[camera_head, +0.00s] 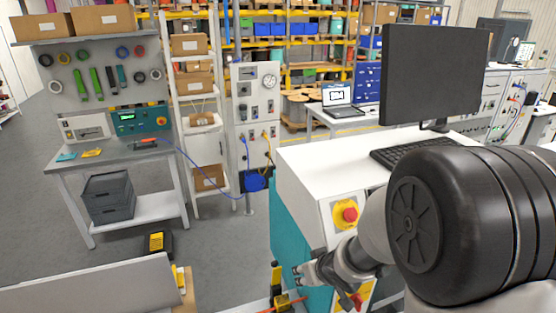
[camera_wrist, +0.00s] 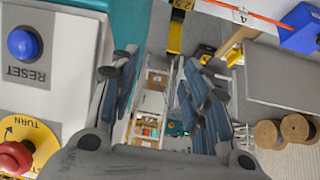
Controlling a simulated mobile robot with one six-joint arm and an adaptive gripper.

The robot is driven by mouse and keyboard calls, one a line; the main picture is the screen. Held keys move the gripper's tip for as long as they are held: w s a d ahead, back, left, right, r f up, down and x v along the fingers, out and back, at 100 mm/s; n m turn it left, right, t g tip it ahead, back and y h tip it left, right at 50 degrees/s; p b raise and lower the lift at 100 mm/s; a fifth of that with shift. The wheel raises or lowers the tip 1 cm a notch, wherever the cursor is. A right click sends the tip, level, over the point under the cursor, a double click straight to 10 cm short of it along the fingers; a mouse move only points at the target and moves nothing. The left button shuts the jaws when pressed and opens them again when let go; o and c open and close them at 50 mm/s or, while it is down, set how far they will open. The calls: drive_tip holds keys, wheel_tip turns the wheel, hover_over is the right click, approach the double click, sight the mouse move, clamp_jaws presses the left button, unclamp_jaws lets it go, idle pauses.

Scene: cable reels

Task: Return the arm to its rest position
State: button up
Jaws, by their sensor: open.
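My arm reaches in from the right side of the head view, with a large dark joint in front. My gripper (camera_head: 300,275) hangs low in front of the white and teal control cabinet (camera_head: 318,195), beside its front face. In the wrist view, the two fingers of my gripper (camera_wrist: 162,75) are spread apart with nothing between them. Through the gap I see shelving far off. The arm is stretched out towards the lower middle of the head view.
A red stop button (camera_head: 346,213) on a yellow plate is close to my wrist. A blue reset button (camera_wrist: 24,43) shows in the wrist view. A monitor (camera_head: 432,72) and keyboard (camera_head: 425,152) stand on the cabinet.

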drive_tip(key=s+d+r+m+h, duration=0.1)
drive_tip(key=s+d+r+h, duration=0.1)
drive_tip(key=s+d+r, duration=0.45)
drive_tip(key=s+d+r+m+h, duration=0.2)
drive_tip(key=s+r, duration=0.1)
drive_tip(key=r, duration=0.6)
drive_tip(key=s+a+r+g+y, duration=0.1)
drive_tip(key=s+r, duration=0.1)
drive_tip(key=s, duration=0.6)
drive_tip(key=s+a+r+y, duration=0.1)
drive_tip(key=s+r, duration=0.2)
drive_tip(key=s, duration=0.5)
drive_tip(key=s+f+b, duration=0.2)
drive_tip(key=f+b, duration=1.1)
drive_tip(key=f, duration=0.2)
drive_tip(key=s+f+g+b, duration=0.1)
drive_tip(key=f+b, duration=1.3)
drive_tip(key=f, duration=0.1)
drive_tip(key=shift+s+a+m, duration=0.4)
drive_tip(key=shift+c, duration=0.4)
